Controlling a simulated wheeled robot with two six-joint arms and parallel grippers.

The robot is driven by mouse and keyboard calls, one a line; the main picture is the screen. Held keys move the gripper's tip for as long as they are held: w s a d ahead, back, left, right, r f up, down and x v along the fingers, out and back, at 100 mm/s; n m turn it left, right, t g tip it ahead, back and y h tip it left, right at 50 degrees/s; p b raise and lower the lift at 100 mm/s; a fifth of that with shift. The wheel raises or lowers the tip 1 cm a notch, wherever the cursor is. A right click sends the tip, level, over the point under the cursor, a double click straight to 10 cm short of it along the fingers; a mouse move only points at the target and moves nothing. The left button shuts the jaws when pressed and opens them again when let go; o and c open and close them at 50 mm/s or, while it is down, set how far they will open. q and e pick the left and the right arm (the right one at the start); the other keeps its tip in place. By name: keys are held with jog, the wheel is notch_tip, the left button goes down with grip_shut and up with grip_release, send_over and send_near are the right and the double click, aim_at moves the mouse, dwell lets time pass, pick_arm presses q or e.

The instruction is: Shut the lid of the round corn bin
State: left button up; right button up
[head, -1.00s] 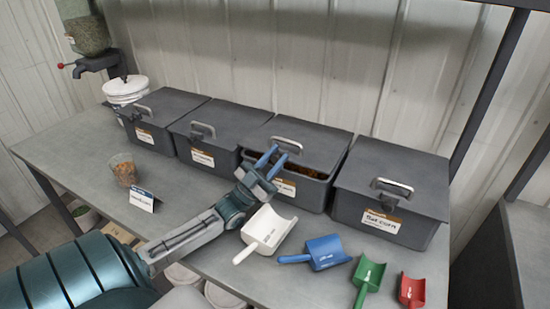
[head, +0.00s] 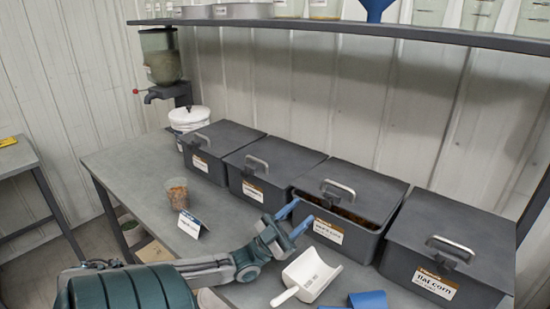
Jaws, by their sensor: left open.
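The third bin from the left (head: 362,240), dark grey with a white and brown label (head: 328,232) that is hard to read, appears to be the round corn bin. Its lid (head: 375,188) sits raised at the front, and orange-brown corn (head: 350,215) shows in the gap under it. A metal handle (head: 338,188) is on the lid's front part. My left gripper (head: 304,210) is open and empty, its blue fingers pointing at this bin's front left corner, below and left of the handle. Whether they touch the bin is unclear. My right gripper is not in view.
Two closed bins (head: 270,168) stand to the left, and the flat corn bin (head: 440,235) is closed on the right. A white scoop (head: 308,275) and a blue scoop (head: 368,300) lie in front. A clear cup (head: 176,194) and a small card (head: 190,223) stand left. A shelf (head: 330,25) runs above.

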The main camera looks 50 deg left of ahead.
pick_arm(q)
jog(key=s+a+p, duration=0.1)
jog(key=s+a, duration=0.1)
jog(key=s, duration=0.4)
